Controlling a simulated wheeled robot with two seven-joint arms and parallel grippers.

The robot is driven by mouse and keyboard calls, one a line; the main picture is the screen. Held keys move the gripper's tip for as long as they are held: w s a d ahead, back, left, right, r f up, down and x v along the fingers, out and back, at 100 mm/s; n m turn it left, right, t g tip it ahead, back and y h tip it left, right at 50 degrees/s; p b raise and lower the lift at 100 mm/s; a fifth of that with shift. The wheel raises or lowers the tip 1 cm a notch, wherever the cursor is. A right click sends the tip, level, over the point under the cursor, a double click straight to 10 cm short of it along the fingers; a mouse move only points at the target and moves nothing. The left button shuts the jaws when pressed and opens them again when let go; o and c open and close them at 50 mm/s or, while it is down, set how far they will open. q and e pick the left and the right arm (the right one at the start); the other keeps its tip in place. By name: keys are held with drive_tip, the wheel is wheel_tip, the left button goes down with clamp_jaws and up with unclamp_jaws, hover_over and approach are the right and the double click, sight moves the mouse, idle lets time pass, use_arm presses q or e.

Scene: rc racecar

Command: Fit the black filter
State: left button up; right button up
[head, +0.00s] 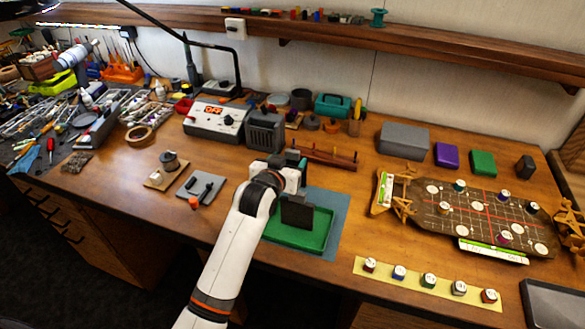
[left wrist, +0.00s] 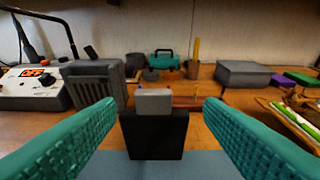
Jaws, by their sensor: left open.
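The black filter (head: 297,212) stands upright in a green tray (head: 318,238). In the left wrist view the black filter (left wrist: 154,138) has a grey tab on top and is centred between my fingers, with clear gaps on both sides. My left gripper (head: 296,170) is open and empty, just above and behind the filter in the head view; its teal fingers (left wrist: 158,135) are spread wide. A dark grey box with a slatted face (head: 265,130) stands behind the arm, and it also shows at the left of the left wrist view (left wrist: 95,85). My right gripper is not in view.
The tray lies on a blue-grey mat (head: 338,205). A soldering station (head: 215,120) stands left of the slatted box. A wooden rack (head: 325,157) lies behind the tray. A racetrack-like board (head: 480,215) and a strip of small pots (head: 425,284) occupy the right.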

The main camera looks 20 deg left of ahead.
sight(291, 153)
use_arm(q)
drive_tip(key=x, duration=0.2)
drive_tip(key=p+x, duration=0.1)
drive_tip(key=x, duration=0.1)
drive_tip(key=shift+w+a+r, duration=0.1)
drive_tip(key=shift+a, duration=0.3)
drive_tip(key=shift+w, duration=0.3)
drive_tip(key=shift+s, duration=0.1)
drive_tip(key=c, duration=1.3)
